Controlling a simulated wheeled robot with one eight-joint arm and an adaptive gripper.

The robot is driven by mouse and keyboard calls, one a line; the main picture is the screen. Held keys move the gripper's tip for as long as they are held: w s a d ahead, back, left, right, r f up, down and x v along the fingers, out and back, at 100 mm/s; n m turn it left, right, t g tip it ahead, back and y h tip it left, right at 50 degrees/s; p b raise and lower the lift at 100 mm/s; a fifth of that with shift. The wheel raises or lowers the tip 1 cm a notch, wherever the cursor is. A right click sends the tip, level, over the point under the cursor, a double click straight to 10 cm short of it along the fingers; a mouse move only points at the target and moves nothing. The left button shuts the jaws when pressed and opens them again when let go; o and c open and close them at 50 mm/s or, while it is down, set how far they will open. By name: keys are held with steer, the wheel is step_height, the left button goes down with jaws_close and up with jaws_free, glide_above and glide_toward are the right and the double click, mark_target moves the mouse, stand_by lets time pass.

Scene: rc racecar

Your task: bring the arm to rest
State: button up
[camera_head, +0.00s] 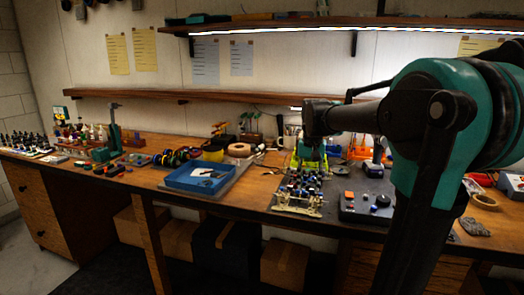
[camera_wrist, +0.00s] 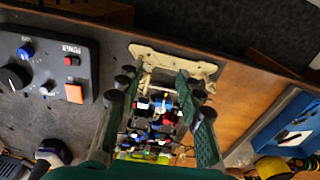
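The RC racecar chassis (camera_head: 299,194) sits on the dark mat near the bench's front edge, with blue, white and red parts on it. A pale plate forms its front end. In the wrist view the chassis (camera_wrist: 160,112) lies under and between my fingers. My gripper (camera_wrist: 158,92) is open, with nothing visibly held between its fingers; its height above the car is hard to judge. In the head view my arm reaches in from the right and bends down behind the car, where the gripper is partly hidden against yellow-green parts.
A control box (camera_head: 368,204) with a knob and coloured buttons stands right of the car; it also shows in the wrist view (camera_wrist: 45,70). A blue tray (camera_head: 199,178) lies to the left. A drill (camera_head: 376,173) stands behind the box. Shelves run along the wall above.

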steer(key=s+d+f+n+t, duration=0.3)
steer(key=s+f, duration=1.7)
steer(key=f, duration=0.1)
steer(key=shift+d+f+t, duration=0.2)
steer(key=shift+f+t, duration=0.1)
steer(key=shift+f, duration=0.05)
